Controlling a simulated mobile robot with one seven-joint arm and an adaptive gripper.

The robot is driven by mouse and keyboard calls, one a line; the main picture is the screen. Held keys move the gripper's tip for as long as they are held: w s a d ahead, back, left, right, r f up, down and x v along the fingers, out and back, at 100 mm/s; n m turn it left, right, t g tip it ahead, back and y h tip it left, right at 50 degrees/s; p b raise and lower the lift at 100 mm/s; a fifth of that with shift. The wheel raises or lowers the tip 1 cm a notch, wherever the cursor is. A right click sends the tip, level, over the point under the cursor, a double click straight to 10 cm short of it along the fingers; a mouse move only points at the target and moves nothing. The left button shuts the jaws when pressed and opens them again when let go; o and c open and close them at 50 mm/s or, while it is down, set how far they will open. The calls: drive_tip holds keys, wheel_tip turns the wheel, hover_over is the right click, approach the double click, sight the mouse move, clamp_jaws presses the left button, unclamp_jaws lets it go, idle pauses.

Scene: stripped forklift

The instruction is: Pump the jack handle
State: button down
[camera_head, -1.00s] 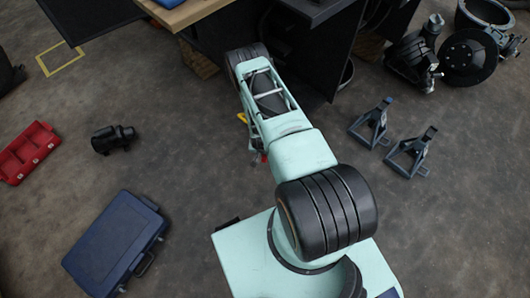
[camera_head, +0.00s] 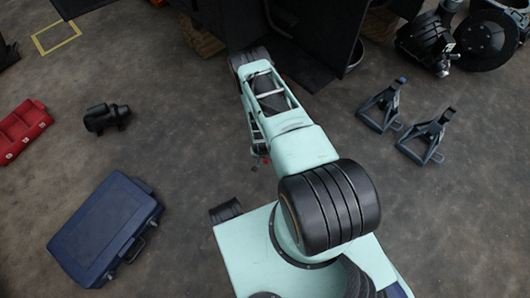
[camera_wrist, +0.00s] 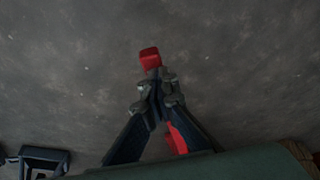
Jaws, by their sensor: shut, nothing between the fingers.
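In the wrist view my gripper (camera_wrist: 158,80) is shut and empty, its dark fingers pointing down at the floor. A red block-shaped end (camera_wrist: 150,58) shows just beyond the fingertips, and another red part (camera_wrist: 178,138) shows behind the right finger. They look like parts of the red jack and its handle, but the fingers hide the stretch between them. I cannot tell whether the fingertips touch the red end. In the head view only a small red bit (camera_head: 266,159) shows beside my arm; my gripper is hidden there.
Two dark jack stands (camera_head: 382,107) (camera_head: 428,137) stand on the right. The dark forklift body (camera_head: 315,45) stands ahead. Floor between case and arm is clear.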

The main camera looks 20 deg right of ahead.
drive_tip(key=shift+b+x, duration=0.4)
drive_tip(key=shift+x, duration=0.35)
drive_tip(key=v, duration=1.3)
drive_tip(key=shift+r+p, duration=0.1)
drive_tip(key=shift+p, duration=0.2)
